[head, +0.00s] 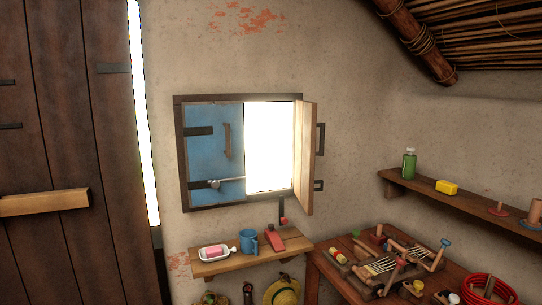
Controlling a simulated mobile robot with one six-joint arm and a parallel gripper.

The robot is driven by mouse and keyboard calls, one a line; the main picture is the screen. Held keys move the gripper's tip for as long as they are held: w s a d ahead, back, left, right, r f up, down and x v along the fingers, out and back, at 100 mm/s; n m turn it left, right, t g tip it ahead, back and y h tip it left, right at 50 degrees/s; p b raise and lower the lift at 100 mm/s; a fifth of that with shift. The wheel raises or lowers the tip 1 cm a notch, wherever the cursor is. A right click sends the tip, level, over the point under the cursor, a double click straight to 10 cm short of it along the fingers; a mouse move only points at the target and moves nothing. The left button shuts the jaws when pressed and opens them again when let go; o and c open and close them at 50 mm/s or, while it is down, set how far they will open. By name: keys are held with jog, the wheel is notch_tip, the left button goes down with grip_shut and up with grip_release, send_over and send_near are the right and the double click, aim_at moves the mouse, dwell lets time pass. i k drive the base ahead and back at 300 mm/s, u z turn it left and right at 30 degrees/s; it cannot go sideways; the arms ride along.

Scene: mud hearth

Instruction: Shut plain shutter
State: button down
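The window frame (238,98) is set in the mud wall, with bright light through its right half. The plain wooden shutter (304,158) is hinged on the right side and stands open, swung out into the room and seen nearly edge-on. A dark handle (320,139) and a small dark fitting (319,185) show on its right side. The blue shutter (205,155) covers the left half and looks shut. It has a wooden handle (227,141) and a metal latch bar (228,180) near its bottom. My gripper is not in view.
Below the window, a small shelf (215,268) holds a soap dish (213,253), a blue mug (249,241) and a red object (274,240). A cluttered workbench (340,283) and a wall shelf (430,190) are at right. A plank door (65,150) is at left.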

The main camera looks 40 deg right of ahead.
aim_at(306, 124)
jog(key=z, duration=0.8)
jog(key=k, duration=0.95)
jog(key=u, duration=0.05)
jog(key=i, duration=0.8)
jog(key=z, duration=0.05)
